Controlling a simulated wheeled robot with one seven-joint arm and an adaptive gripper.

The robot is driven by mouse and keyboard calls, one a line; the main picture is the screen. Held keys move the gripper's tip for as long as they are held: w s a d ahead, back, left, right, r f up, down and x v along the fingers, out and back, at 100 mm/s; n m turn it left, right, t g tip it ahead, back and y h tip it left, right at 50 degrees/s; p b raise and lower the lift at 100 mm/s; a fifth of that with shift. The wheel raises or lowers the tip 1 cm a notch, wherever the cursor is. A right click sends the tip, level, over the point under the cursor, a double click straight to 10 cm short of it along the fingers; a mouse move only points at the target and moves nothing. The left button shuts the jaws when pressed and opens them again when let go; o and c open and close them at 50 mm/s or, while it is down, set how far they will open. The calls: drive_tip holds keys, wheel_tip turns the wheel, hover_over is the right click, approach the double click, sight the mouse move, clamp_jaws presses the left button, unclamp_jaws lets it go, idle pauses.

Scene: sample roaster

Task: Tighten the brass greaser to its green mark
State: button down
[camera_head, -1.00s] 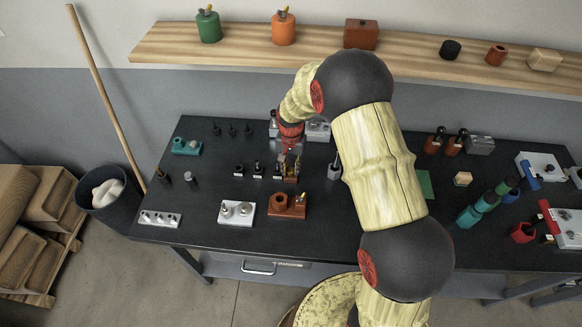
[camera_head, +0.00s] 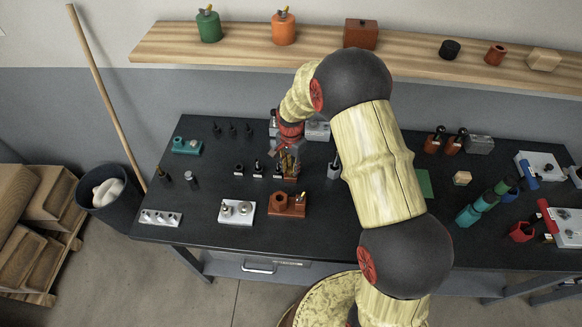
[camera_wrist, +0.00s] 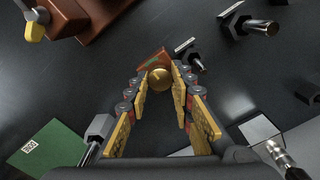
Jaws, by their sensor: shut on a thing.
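The brass greaser (camera_wrist: 159,83) shows in the wrist view as a round cap with a short line on its face, between the fingertips. It stands at a small red-brown block (camera_wrist: 152,61) that bears a small green patch. My gripper (camera_wrist: 162,93) is shut on the greaser, with a yellow-padded finger on each side. In the head view my gripper (camera_head: 289,160) is low over the bench at this block. The arm and fingers hide most of the greaser there. I cannot tell how the line on the cap stands to the green mark.
A larger red-brown block (camera_head: 287,204) and a white plate with knobs (camera_head: 237,211) stand nearer the front edge. Small black fittings (camera_head: 239,170) stand close on the left. A green sheet (camera_head: 424,184) lies to the right. The bench (camera_head: 216,165) has clear room at left.

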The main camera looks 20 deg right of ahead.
sight(291, 169)
drive_tip(key=shift+w, duration=0.1)
drive_tip(key=c, duration=1.5)
unclamp_jaws()
drive_tip(key=shift+c, duration=0.2)
drive_tip(key=shift+r, duration=0.1)
wheel_tip(291, 169, up, 12)
